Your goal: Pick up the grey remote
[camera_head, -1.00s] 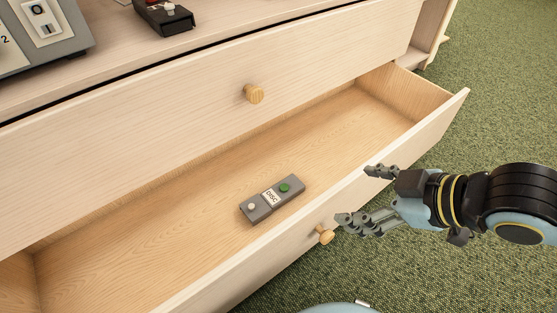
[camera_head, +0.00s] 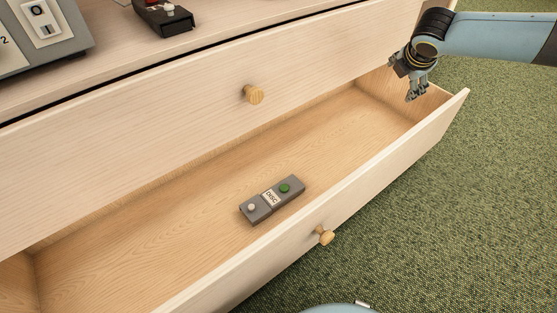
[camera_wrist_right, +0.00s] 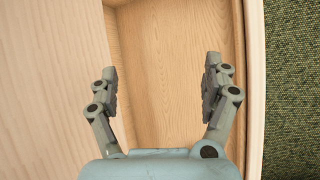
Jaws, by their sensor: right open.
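The grey remote (camera_head: 272,200) lies flat on the floor of the open lower drawer, near its front wall. It has a green button, a white button and a white label. My right gripper (camera_head: 411,97) is above the right end of the drawer, far to the right of the remote, pointing down. In the right wrist view its two fingers (camera_wrist_right: 160,85) are spread apart with nothing between them, over bare drawer wood. The remote does not show in the right wrist view. My left gripper is not in view.
The open drawer (camera_head: 200,215) is otherwise empty, with a front wall and a round knob (camera_head: 324,235). The closed drawer above has another knob (camera_head: 253,94). A black device (camera_head: 163,17) and a grey box (camera_head: 42,35) stand on top. Green carpet (camera_head: 440,220) lies in front.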

